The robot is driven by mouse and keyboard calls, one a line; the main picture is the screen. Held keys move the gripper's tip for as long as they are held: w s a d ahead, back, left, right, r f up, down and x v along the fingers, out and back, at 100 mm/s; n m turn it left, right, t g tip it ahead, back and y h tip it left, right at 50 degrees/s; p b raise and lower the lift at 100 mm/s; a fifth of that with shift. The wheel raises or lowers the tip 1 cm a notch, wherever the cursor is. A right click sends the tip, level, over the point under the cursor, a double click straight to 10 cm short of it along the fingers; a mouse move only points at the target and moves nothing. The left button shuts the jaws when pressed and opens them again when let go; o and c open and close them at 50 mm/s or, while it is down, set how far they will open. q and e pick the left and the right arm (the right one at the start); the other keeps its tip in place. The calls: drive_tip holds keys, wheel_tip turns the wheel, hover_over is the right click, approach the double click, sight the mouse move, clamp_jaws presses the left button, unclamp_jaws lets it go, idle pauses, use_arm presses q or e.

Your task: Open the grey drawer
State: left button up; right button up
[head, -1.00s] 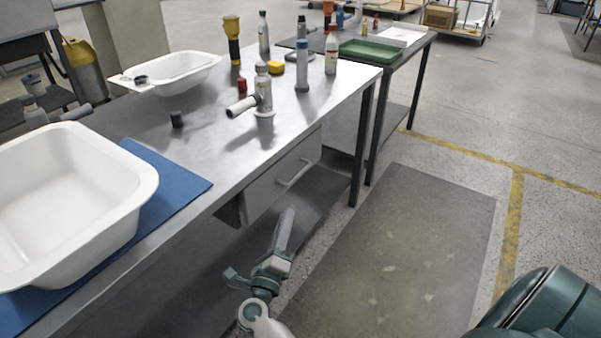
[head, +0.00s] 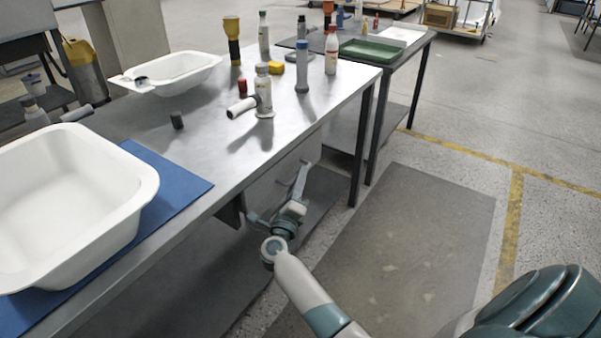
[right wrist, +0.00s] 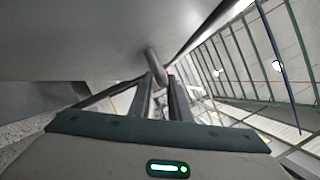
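The grey drawer (head: 264,188) sits under the front edge of the metal workbench (head: 225,152) and looks closed. My right gripper (head: 303,166) is at the drawer front and covers its handle in the head view. In the right wrist view the bar handle (right wrist: 155,64) runs toward the tips of my right gripper (right wrist: 161,80). The two fingers stand apart, with the near end of the handle at or between their tips. I cannot tell whether they touch it. My left gripper is not in view.
White tubs (head: 75,190) (head: 178,70), a blue mat (head: 175,186) and several bottles are on the workbench. A second table with a green tray (head: 371,50) stands behind it. A dark floor mat (head: 400,250) lies clear in front of the workbench.

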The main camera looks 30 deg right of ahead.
drive_tip(key=shift+x, duration=1.1)
drive_tip(key=shift+c, duration=0.3)
clamp_jaws()
